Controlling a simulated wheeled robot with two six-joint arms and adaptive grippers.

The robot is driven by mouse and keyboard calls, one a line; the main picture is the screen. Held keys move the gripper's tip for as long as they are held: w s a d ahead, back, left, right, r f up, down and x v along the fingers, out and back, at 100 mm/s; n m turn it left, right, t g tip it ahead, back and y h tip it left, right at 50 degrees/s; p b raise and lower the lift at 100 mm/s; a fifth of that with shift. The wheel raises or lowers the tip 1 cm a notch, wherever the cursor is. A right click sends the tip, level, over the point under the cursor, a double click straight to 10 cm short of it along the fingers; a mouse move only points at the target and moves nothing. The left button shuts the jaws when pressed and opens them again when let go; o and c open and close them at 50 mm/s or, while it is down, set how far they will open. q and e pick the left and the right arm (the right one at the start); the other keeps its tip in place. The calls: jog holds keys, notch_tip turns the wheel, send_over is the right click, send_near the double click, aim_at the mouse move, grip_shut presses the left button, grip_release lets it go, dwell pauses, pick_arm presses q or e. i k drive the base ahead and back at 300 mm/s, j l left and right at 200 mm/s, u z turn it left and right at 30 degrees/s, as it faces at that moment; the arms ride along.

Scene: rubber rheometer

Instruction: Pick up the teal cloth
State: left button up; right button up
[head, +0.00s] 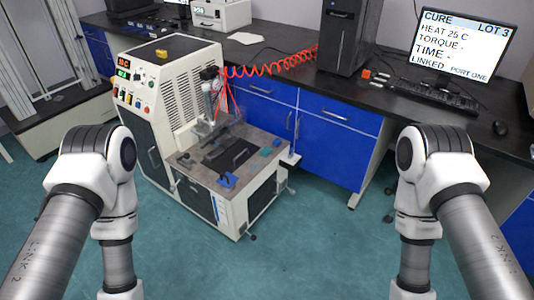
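A small flat teal piece (265,152), which looks like the teal cloth, lies on the right part of the rheometer's grey-brown deck (210,185). It is too small in the head view to make out its folds. Both of my arms show at the left and right of the head view, bent downward with their lower ends cut off by the bottom edge. Neither gripper is in view, and both arms are apart from the deck.
A blue object (227,180) lies at the deck's front edge, and a dark plate (228,154) lies mid-deck. The white rheometer cabinet (160,95) rises behind. A red coiled hose (275,68) runs to the right. Blue cabinets (335,140) stand behind; the teal floor (300,245) in front is clear.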

aim_at(266, 151)
jog(key=i+z, duration=0.45)
jog(key=i, duration=0.95)
jog(key=i+j, duration=0.15)
jog(key=i, duration=0.25)
jog(key=i+j+z, duration=0.1)
jog(key=i, duration=0.3)
